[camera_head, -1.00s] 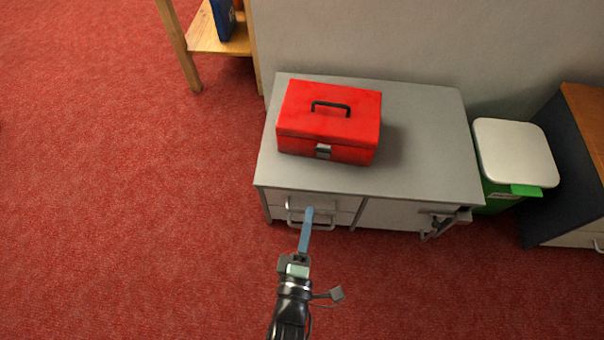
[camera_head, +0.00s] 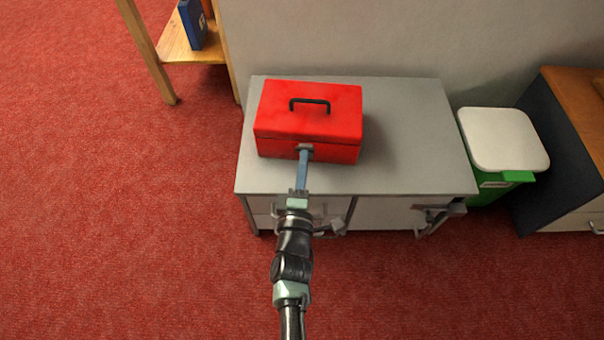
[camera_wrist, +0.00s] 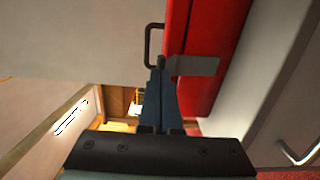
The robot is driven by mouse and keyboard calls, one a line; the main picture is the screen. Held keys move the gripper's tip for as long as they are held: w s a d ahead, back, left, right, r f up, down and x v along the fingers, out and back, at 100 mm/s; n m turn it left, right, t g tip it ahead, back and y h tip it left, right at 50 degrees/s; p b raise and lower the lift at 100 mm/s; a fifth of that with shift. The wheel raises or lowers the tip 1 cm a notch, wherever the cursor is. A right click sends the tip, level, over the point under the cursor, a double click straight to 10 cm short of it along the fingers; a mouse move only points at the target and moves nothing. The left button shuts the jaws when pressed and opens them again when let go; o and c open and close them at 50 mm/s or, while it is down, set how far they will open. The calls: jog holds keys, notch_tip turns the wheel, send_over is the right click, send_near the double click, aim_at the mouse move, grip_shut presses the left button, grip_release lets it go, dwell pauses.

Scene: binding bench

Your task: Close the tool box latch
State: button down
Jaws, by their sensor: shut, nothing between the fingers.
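The red tool box (camera_head: 308,112) sits on the grey cabinet with its lid down and its black handle (camera_head: 310,102) on top. The grey latch (camera_head: 304,147) is on its front face, partly hidden by my gripper. My gripper (camera_head: 304,158) is shut and empty, its blue fingers pointing at the latch. In the wrist view the fingertips (camera_wrist: 160,62) are right beside the grey latch plate (camera_wrist: 196,65), which sticks out from the red box (camera_wrist: 215,45). I cannot tell for certain whether they touch it.
The grey cabinet (camera_head: 410,130) has bare top to the right of the box and handles on its front. A green bin with a white lid (camera_head: 503,140) stands to its right, and a wooden shelf (camera_head: 180,45) to the back left.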

dwell(0.3)
jog(key=w+p, duration=0.1)
jog(key=p, duration=0.3)
jog(key=w+r+g+p, duration=0.1)
jog(key=p, duration=0.2)
jog(key=shift+w+d+r+y+p, duration=0.1)
jog(key=shift+w+r+y+p, duration=0.1)
jog(key=shift+r+y+p, duration=0.15)
